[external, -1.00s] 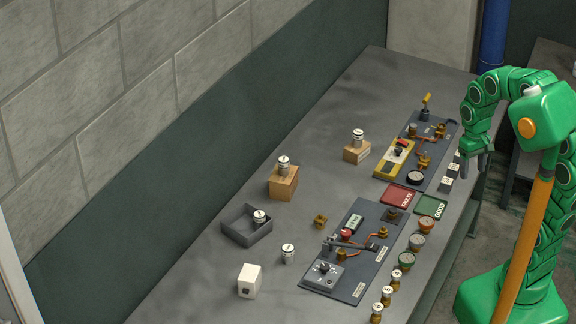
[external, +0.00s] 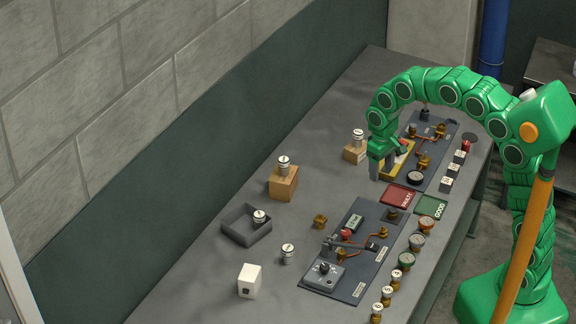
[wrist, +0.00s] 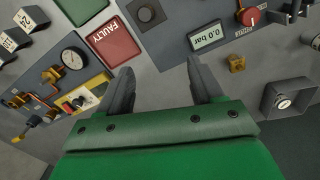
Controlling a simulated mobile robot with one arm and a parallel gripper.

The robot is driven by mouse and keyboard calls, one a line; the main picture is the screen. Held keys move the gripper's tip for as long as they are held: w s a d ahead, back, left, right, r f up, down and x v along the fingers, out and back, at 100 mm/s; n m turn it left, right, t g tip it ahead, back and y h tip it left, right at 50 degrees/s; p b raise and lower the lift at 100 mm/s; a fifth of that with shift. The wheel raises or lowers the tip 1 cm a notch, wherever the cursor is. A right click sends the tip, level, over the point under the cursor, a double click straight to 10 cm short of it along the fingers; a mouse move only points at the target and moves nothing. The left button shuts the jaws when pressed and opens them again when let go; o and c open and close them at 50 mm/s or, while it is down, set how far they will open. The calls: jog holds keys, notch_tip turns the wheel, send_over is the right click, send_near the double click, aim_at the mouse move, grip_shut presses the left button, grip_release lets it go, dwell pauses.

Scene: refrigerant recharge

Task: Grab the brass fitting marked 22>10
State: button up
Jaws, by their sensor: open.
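A small loose brass fitting (external: 320,221) stands on the bench left of the near panel. It also shows at the right of the wrist view (wrist: 236,63). No 22>10 marking is legible on it. Other brass-coloured fittings (external: 382,232) are mounted on the near panel, their markings too small to read. My gripper (external: 375,175) hangs over the bench near the far panel, fingers downward. In the wrist view my gripper (wrist: 163,84) is open with nothing between its fingers. It is apart from the loose fitting.
Red FAULTY (external: 398,195) and green GOOD (external: 430,206) trays lie between the panels. Wooden blocks (external: 284,188) carry banded cylinders. A grey open box (external: 240,237) and a white block (external: 249,281) stand left. Numbered white-topped blocks (external: 447,183) line the right edge.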

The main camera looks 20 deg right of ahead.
aim_at(321, 215)
jog(key=a+f, duration=0.2)
jog(key=a, duration=0.4)
jog(key=a+f+n, duration=0.1)
jog(key=a+f, duration=0.2)
jog(key=a, duration=0.3)
jog(key=a+f+n, duration=0.1)
jog(key=a+f, duration=0.2)
jog(key=a, duration=0.4)
jog(key=shift+w+f, duration=0.2)
jog(key=shift+f, duration=0.45)
jog(key=shift+w+d+f, duration=0.1)
jog(key=shift+f, duration=1.65)
jog(key=shift+w+f, duration=0.1)
jog(key=shift+f, duration=1.6)
jog(key=c, duration=1.1)
